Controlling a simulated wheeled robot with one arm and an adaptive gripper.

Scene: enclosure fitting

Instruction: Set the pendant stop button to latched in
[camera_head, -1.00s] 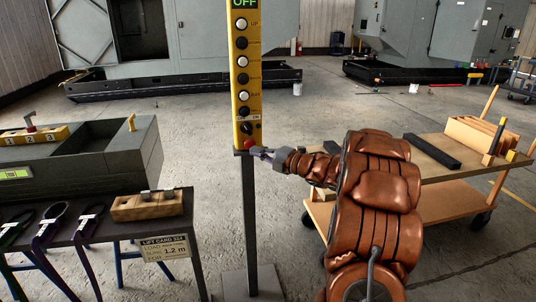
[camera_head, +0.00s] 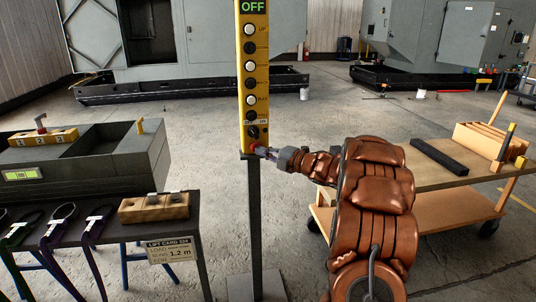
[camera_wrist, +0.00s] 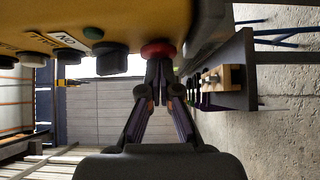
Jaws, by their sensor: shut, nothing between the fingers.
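The yellow pendant (camera_head: 243,80) hangs upright above a grey post, with a column of white and dark buttons and a green OFF display at its top. The red stop button (camera_wrist: 158,48) is at the pendant's lower end; in the head view (camera_head: 253,147) it is partly hidden by my fingers. My gripper (camera_head: 264,152) is shut and empty, at the stop button from the right. In the wrist view its fingertips (camera_wrist: 159,66) meet right at the red button and seem to touch it. I cannot tell whether the button is latched.
A dark selector knob (camera_wrist: 110,58) sits beside the stop button. A table (camera_head: 190,210) with slings and a wooden block stands at left, a grey bin (camera_head: 150,165) behind it. A wooden cart (camera_head: 440,178) stands at right.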

